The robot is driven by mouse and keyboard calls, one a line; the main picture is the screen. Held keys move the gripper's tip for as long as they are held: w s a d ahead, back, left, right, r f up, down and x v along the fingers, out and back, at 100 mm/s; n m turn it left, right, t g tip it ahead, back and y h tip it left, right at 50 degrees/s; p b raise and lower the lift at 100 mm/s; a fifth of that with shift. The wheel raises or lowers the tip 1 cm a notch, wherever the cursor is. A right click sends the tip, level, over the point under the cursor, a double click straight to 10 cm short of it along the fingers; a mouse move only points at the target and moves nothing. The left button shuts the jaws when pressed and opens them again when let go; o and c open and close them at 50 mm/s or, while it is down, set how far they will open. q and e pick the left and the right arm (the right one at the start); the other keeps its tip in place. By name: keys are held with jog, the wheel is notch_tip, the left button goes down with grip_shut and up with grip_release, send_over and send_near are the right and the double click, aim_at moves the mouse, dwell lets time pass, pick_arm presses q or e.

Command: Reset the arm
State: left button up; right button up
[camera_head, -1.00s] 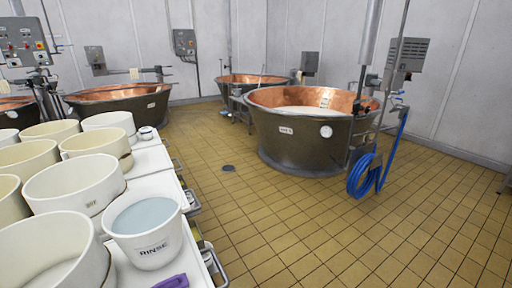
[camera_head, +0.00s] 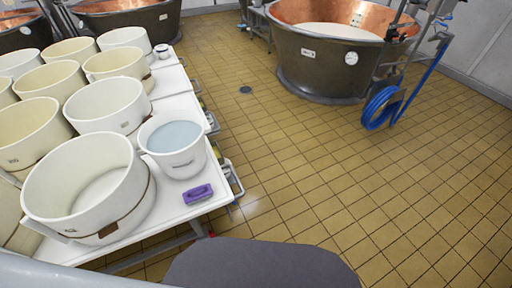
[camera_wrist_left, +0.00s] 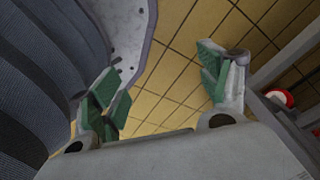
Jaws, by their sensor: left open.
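My left gripper (camera_wrist_left: 160,88) shows in the left wrist view with its green-padded fingers spread apart. It is open and empty, with the tiled floor visible between the fingers. The head view shows neither gripper. A dark grey rounded shape at the bottom of the head view appears to be part of my own body.
A white table (camera_head: 205,207) at left holds several cream tubs, a rinse bucket (camera_head: 178,162) of water and a purple brush (camera_head: 198,194). Copper vats (camera_head: 320,70) stand behind, with a blue hose (camera_head: 381,107) at right. The tiled floor (camera_head: 330,170) between is clear.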

pick_arm(q)
jog(key=s+a+r+p, duration=0.1)
jog(key=s+r+p, duration=0.1)
jog(key=s+p, duration=0.3)
jog(key=s+a+r+p, duration=0.2)
jog(key=s+p, duration=0.4)
jog(key=s, duration=0.1)
jog(key=shift+a+r+p, duration=0.3)
pick_arm(e)
jog(key=s+d+r, duration=0.1)
jog(key=s+r, duration=0.1)
jog(key=s, duration=0.4)
jog(key=s+d+r, duration=0.2)
jog(key=s, duration=0.4)
jog(key=shift+d+r, duration=0.3)
